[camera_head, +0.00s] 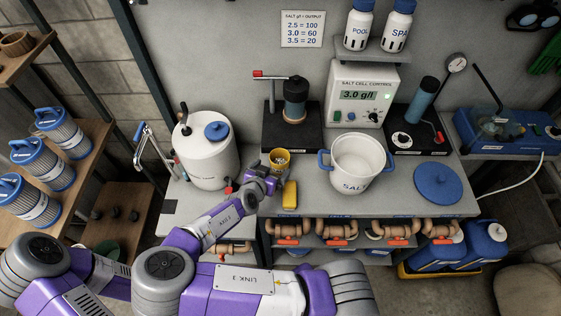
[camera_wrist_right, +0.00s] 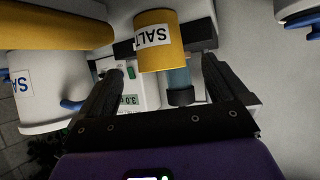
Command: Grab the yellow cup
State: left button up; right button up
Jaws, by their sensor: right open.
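The yellow cup (camera_head: 280,159) stands on the grey bench, left of the white salt bucket. In the right wrist view the yellow cup (camera_wrist_right: 160,42), with a SALT label, lies between the finger lines, near their tips. My right gripper (camera_head: 270,174) is at the near side of the cup in the head view. In the wrist view the right gripper (camera_wrist_right: 163,68) has its fingers wide apart, with nothing clamped between them. Whether a finger touches the cup cannot be told. My left gripper is not in view.
A yellow block (camera_head: 290,195) lies just in front of the cup. The white salt bucket (camera_head: 358,164) stands to the right, a white tank (camera_head: 206,155) to the left. A black-based device (camera_head: 294,110) is behind. A blue lid (camera_head: 438,184) lies further right.

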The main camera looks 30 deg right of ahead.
aim_at(283, 155)
jog(key=shift+w+d, duration=0.1)
jog(key=shift+d, duration=0.45)
jog(key=x, duration=0.7)
jog(key=shift+w+a+r, duration=0.1)
jog(key=shift+w+r, duration=0.05)
jog(key=c, duration=1.1)
